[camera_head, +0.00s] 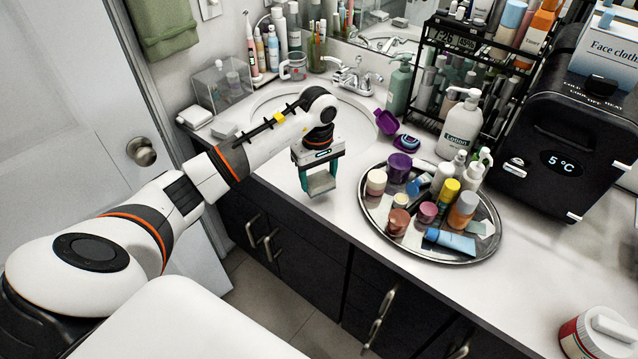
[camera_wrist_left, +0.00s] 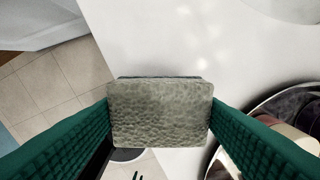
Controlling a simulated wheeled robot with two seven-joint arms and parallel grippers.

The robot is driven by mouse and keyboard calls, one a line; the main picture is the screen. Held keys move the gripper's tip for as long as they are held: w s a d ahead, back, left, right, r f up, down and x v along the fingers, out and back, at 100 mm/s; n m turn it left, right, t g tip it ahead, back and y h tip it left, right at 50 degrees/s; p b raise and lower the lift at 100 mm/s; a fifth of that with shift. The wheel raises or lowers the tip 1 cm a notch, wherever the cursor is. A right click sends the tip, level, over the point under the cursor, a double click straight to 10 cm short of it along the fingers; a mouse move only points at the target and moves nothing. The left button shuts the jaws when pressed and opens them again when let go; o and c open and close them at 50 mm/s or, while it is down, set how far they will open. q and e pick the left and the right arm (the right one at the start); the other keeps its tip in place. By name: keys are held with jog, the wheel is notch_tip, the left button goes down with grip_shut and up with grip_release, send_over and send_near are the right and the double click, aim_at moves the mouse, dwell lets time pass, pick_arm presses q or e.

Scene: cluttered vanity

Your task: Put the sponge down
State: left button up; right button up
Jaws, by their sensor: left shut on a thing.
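My left gripper (camera_head: 320,183) is shut on a grey-green sponge (camera_head: 320,183), above the front edge of the vanity counter (camera_head: 340,205). In the left wrist view the sponge (camera_wrist_left: 160,113) is held between the two green finger pads (camera_wrist_left: 160,125), with its porous broad face toward the camera. Beyond it, the white counter (camera_wrist_left: 200,40) shows at the top and right, and the floor at the left. The gap between sponge and counter is hard to judge. My right gripper is not in view.
A round silver tray (camera_head: 470,258) crowded with jars and bottles is just right of the gripper. The sink (camera_head: 270,98) lies behind. A lotion bottle (camera_head: 460,125) and a black mini fridge (camera_head: 570,130) stand at the right. Bare counter lies between sink and tray.

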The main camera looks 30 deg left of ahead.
aim_at(318, 179)
pick_arm(q)
notch_tip(318, 179, down, 3)
jog(key=shift+s+d+f+p, duration=0.1)
jog(key=shift+f+p, duration=0.05)
jog(key=shift+p, duration=0.2)
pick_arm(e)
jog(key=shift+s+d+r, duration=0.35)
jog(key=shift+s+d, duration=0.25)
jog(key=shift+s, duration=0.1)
pick_arm(q)
jog(key=shift+f, duration=0.1)
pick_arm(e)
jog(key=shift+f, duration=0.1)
pick_arm(q)
jog(key=shift+f+b, duration=0.1)
jog(key=shift+b, duration=0.2)
jog(key=o, duration=0.9)
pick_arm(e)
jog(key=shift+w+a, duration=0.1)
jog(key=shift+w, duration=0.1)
